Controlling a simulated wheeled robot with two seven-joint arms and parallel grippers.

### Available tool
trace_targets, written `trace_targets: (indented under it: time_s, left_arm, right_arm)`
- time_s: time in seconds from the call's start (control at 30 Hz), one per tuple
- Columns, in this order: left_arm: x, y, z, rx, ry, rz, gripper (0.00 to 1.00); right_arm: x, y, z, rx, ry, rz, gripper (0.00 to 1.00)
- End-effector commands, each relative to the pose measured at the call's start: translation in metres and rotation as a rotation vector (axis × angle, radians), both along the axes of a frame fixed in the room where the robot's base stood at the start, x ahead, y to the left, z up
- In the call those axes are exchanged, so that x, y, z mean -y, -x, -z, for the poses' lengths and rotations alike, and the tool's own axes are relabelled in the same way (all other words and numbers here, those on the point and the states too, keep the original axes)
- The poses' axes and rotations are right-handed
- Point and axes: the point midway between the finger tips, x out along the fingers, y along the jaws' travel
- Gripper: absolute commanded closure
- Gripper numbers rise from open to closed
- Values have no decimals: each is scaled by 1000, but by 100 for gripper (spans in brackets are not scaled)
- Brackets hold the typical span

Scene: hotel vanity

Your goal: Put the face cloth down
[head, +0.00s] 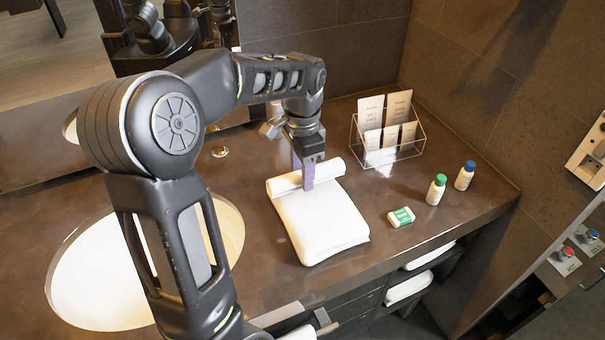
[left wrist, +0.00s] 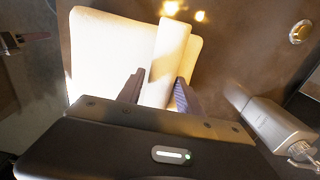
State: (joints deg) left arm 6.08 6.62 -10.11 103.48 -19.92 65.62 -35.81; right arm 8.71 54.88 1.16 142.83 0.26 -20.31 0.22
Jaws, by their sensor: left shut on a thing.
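The face cloth (head: 329,170) is a white roll at the far end of a folded white towel (head: 325,225) on the counter. My left gripper (head: 307,178) reaches down from above and is shut on the roll near its middle. In the left wrist view the face cloth (left wrist: 165,60) lies between the two fingers, with the folded towel (left wrist: 105,50) beside and beneath it. The roll looks to rest on or just above the towel; I cannot tell if it touches. My right gripper is not in view.
A clear rack with cards (head: 388,135) stands behind to the right. A green-white soap box (head: 401,217), a green-capped bottle (head: 436,190) and a blue-capped bottle (head: 465,176) stand right of the towel. The sink (head: 85,270) is at left. Bare counter surrounds the towel.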

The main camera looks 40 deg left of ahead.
Motion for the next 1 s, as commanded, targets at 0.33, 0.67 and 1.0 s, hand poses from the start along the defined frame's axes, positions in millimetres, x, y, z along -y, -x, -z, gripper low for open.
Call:
trace_targets:
  time_s: [0.33,0.67,1.0]
  left_arm:
    - [0,0,12,0,0,1,97]
    - [0,0,15,0,0,1,44]
    - [0,0,14,0,0,1,36]
  right_arm:
    - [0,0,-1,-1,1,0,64]
    - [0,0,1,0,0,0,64]
    - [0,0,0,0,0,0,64]
